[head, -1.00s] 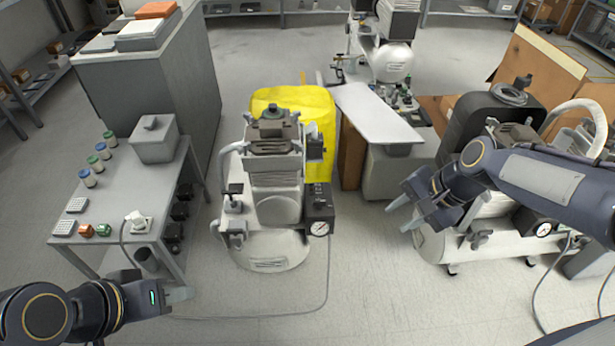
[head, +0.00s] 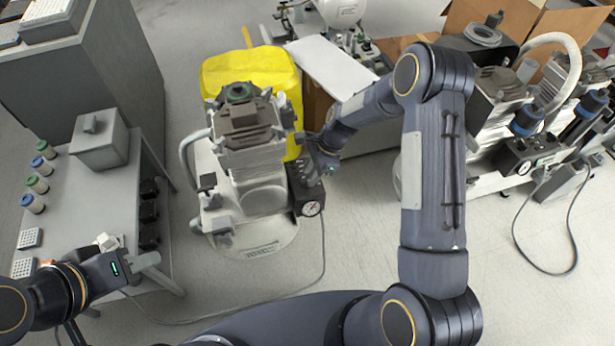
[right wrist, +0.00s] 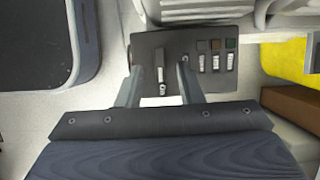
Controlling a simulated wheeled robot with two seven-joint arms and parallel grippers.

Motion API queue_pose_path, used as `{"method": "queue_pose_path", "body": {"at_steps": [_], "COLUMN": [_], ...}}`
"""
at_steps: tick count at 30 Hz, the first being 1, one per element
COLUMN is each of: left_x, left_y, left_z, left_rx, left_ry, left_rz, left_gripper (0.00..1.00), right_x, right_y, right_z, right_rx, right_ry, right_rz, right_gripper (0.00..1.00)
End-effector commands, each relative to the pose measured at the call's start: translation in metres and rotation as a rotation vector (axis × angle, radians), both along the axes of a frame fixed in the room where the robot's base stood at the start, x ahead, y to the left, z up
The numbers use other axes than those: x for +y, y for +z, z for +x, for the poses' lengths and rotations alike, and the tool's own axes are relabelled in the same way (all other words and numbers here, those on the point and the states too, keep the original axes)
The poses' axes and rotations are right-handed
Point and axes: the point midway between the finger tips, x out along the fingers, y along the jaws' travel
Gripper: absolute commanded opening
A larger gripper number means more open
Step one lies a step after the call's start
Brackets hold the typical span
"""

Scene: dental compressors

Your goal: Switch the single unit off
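The single unit (head: 258,190), a white compressor with a grey motor head, stands mid-left in the head view. Its dark control box (head: 304,188) with a round gauge (head: 312,208) is on its right side. My right gripper (head: 318,166) is at the top of this box. In the right wrist view, my right gripper (right wrist: 160,67) is open, its two fingers on either side of a lever switch (right wrist: 161,74) on the control box (right wrist: 203,88); contact cannot be told. My left gripper (head: 148,262) is far from the unit, near the side table; its finger gap is unclear.
A yellow container (head: 285,75) stands right behind the unit. A grey side table (head: 80,190) with jars and a box is at left. Other compressors (head: 490,150) stand at right.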

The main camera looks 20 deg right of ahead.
Motion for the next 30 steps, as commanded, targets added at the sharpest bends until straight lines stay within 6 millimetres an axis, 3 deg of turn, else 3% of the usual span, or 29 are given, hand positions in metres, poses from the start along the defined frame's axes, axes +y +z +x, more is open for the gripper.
{"method": "queue_pose_path", "body": {"at_steps": [6,15,23,30], "left_x": [0.000,0.000,0.000,0.000], "left_y": [-0.004,-0.004,-0.004,-0.004], "left_z": [0.000,0.000,0.000,0.000], "left_rx": [0.000,0.000,0.000,0.000], "left_ry": [0.000,0.000,0.000,0.000], "left_rz": [0.000,0.000,0.000,0.000], "left_gripper": [0.36,0.36,0.36,0.36], "right_x": [0.009,0.009,0.009,0.009], "right_y": [-0.020,-0.022,-0.022,-0.022], "right_z": [0.000,0.000,0.000,0.000], "right_rx": [0.000,-0.003,-0.002,-0.002], "right_ry": [0.001,0.001,0.001,0.007], "right_rz": [0.001,0.000,0.000,0.000], "right_gripper": [0.34,0.34,0.00,0.00]}}
